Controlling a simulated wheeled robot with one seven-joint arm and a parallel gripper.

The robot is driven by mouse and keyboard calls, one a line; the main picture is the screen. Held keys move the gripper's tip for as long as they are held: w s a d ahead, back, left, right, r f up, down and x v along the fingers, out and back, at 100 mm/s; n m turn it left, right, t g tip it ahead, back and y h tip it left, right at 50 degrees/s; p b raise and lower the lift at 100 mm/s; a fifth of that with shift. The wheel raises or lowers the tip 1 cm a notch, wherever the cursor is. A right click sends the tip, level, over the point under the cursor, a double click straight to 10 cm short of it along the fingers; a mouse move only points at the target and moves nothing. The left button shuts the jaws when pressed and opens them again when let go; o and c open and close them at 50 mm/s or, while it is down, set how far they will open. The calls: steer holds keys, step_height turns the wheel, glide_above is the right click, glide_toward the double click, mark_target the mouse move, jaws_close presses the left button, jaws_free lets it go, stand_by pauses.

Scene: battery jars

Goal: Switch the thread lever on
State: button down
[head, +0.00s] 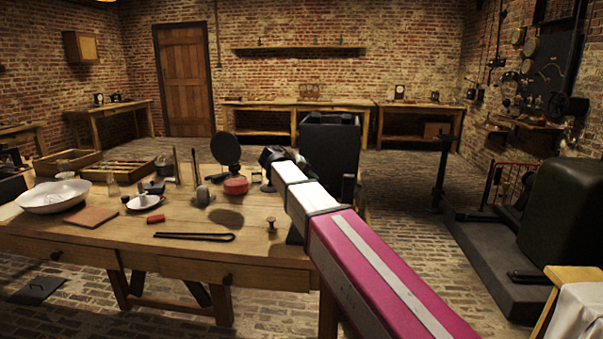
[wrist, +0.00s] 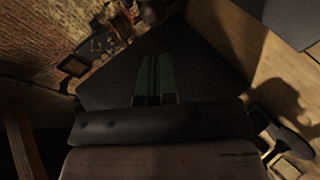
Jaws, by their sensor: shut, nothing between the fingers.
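My arm reaches in from the lower right in the head view, over the right end of the wooden table (head: 110,238). My gripper (wrist: 155,62) shows in the wrist view as two green fingers side by side, shut with nothing between them. A broad dark surface (wrist: 205,70) fills the view behind the fingers; I cannot tell if they touch it. In the head view the fingertips are largely hidden by my arm. I cannot make out the thread lever for certain in either view.
A dark boxy cabinet (head: 333,143) stands just beyond my arm. A black round disc (head: 226,149) stands above a red pot (head: 236,186). A white bowl (head: 53,195), wooden trays (head: 117,169) and black tongs (head: 193,236) are on the table. Brick floor lies open behind.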

mark_target(326, 186)
steer(key=shift+s+d+f, duration=0.35)
steer(key=shift+d, duration=0.2)
steer(key=shift+s+d+f, duration=0.3)
steer(key=shift+d, duration=0.2)
steer(key=d+y, duration=0.3)
steer(key=shift+s+r+m, duration=0.15)
steer(key=shift+r+m, duration=0.15)
steer(key=shift+m, duration=0.1)
steer(key=shift+d, duration=0.35)
steer(key=shift+a+f, duration=0.1)
steer(key=shift+a, duration=0.05)
steer(key=shift+a+f, duration=0.2)
steer(key=shift+a, duration=0.4)
